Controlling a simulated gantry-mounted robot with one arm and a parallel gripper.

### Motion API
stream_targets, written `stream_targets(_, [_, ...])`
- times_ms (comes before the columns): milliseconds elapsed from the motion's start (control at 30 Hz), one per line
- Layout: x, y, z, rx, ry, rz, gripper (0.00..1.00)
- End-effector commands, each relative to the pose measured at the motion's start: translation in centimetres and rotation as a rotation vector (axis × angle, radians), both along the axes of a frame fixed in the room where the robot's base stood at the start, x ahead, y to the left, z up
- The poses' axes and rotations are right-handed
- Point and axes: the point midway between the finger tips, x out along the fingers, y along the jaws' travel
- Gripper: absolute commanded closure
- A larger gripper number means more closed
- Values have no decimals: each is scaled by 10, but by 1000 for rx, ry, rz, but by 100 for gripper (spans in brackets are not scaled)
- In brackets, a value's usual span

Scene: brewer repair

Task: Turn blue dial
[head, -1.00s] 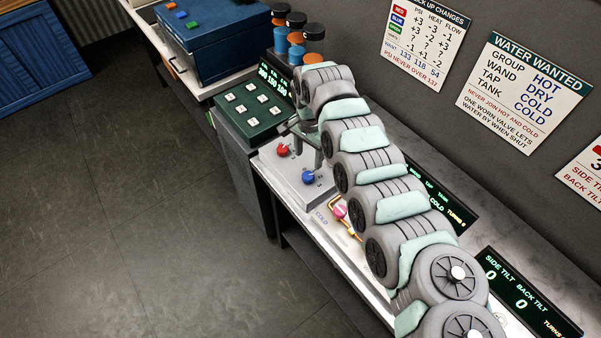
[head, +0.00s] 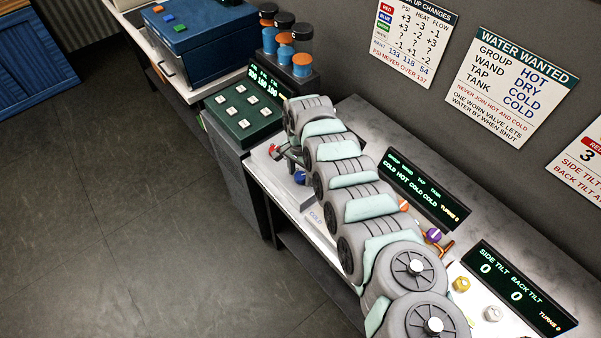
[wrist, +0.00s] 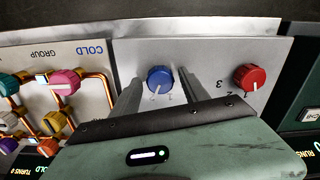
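The blue dial (wrist: 159,79) sits on a pale metal panel (wrist: 215,52), with a white pointer mark and small numbers around it. In the wrist view my gripper (wrist: 160,77) is open, with one finger left and one right of the blue dial. I see gaps beside the dial; whether a finger touches it I cannot tell. A red dial (wrist: 249,77) is on the same panel, right of the gripper. In the head view the blue dial (head: 300,177) is partly hidden by my arm, and the fingers are hard to make out.
A copper-piped board with coloured knobs (wrist: 64,81) is left of the panel in the wrist view. In the head view a green button box (head: 242,112) stands beyond the dials. Displays (head: 424,190) and a tilt display (head: 515,290) line the bench on the right.

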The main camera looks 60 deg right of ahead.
Motion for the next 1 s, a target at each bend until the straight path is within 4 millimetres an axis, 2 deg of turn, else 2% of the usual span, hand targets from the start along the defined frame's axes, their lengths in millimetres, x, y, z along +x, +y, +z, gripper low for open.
stream_targets(67, [0, 0, 0, 0, 0, 0, 55])
stream_targets(600, [0, 0, 0, 0, -1, -1, 99])
stream_targets(1000, [-1, 0, 1, 0, 1, 44, 100])
